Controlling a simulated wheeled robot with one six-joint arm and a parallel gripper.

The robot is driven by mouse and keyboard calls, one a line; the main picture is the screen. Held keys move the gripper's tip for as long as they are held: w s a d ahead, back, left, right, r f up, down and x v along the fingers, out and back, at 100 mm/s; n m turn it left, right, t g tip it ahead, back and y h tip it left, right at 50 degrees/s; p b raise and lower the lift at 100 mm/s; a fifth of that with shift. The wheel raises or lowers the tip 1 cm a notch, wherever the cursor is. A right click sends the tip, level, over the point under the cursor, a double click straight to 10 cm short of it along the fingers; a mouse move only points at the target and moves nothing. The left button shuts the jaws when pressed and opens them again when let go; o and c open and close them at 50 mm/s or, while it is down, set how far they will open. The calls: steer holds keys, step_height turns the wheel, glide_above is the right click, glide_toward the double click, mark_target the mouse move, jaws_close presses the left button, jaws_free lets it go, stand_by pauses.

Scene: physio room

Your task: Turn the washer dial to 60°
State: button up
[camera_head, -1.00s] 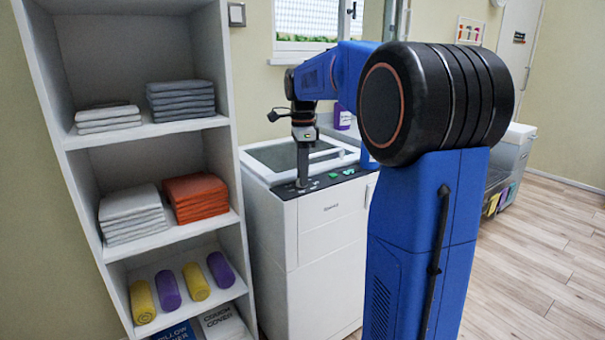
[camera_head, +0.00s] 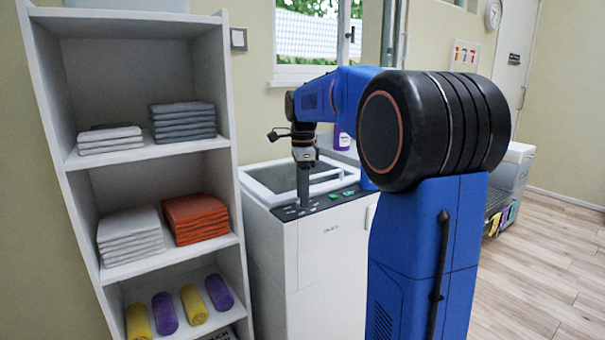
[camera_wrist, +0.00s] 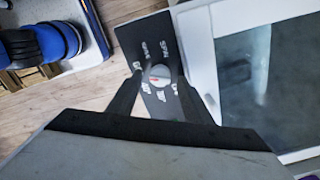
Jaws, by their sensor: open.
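The washer (camera_head: 335,245) is a white top-loading machine right of the shelf, with a dark control panel along its front top edge. The labels are too blurred to read for certain. My gripper (camera_wrist: 158,82) points down over the panel with its two dark fingers apart, one on each side of the dial. I cannot tell whether they touch it. In the head view my gripper (camera_head: 304,205) hides the dial.
A white shelf (camera_head: 228,130) with folded towels and rolls stands close on the left. The washer's lid (camera_head: 275,178) lies just behind the panel and also shows in the wrist view (camera_wrist: 200,50). A purple bottle (camera_head: 342,138) stands behind. Floor at right is clear.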

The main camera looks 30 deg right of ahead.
step_height(320, 180, up, 17)
stand_by(0.5)
stand_by(0.4)
steer(key=s+a+f+n+t, duration=0.1)
steer(key=s+a+f+n, duration=0.4)
steer(key=s+f, duration=0.5)
steer(key=s+a+f+n+t, duration=0.2)
steer(key=s+a+f+n, duration=0.3)
steer(key=s+f+n, duration=0.5)
steer(key=s+a+f+n+t, duration=0.1)
steer(key=s+a+f+n, duration=0.5)
steer(key=s+f, duration=0.4)
steer(key=shift+s+f+n+t, duration=0.2)
steer(key=shift+s+n+t, duration=0.15)
steer(key=shift+n, duration=0.45)
